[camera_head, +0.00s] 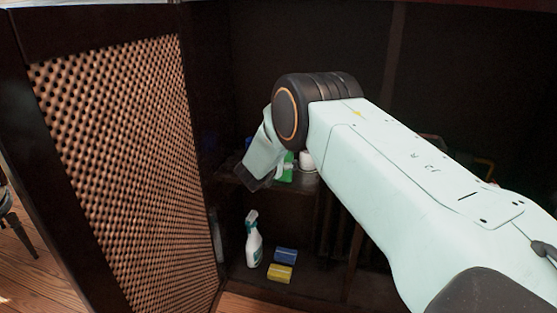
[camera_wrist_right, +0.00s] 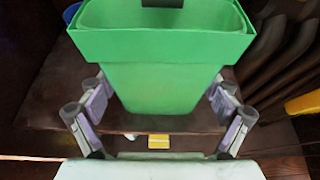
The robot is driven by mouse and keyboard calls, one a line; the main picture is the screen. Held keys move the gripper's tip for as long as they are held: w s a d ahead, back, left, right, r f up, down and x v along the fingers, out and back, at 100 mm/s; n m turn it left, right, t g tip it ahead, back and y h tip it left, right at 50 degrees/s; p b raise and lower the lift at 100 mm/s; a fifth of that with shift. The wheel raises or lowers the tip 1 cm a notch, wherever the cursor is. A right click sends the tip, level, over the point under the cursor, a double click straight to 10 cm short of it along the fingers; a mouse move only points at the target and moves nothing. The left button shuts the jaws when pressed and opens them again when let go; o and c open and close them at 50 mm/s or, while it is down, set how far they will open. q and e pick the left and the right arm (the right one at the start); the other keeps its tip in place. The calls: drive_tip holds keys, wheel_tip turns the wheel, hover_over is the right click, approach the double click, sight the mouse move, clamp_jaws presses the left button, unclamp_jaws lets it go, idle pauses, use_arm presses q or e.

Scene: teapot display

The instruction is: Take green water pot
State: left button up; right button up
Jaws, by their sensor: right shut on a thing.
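The green water pot (camera_wrist_right: 160,75) fills the middle of the right wrist view, with its wide rim towards the top. My right gripper (camera_wrist_right: 158,100) has one finger on each side of the pot's body and is shut on it. In the head view, only a small green part of the pot (camera_head: 287,170) shows below my right wrist. My right arm reaches into the cabinet from the right and hides most of the shelf and the gripper's fingers. My left gripper is not in view.
An open cabinet door with a perforated panel (camera_head: 115,150) stands at the left. A white spray bottle (camera_head: 253,243), a blue sponge-like block (camera_head: 286,254) and a yellow one (camera_head: 280,272) are on the cabinet's lower level. A white round item (camera_head: 307,161) is beside the pot on the shelf.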

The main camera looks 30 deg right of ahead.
drive_tip(key=shift+r, duration=0.15)
drive_tip(key=shift+r+p, duration=0.7)
drive_tip(key=shift+r, duration=0.75)
drive_tip(key=s+a+p, duration=0.2)
drive_tip(key=s+a, duration=0.5)
drive_tip(key=a, duration=0.2)
drive_tip(key=shift+s, duration=0.35)
idle(0.5)
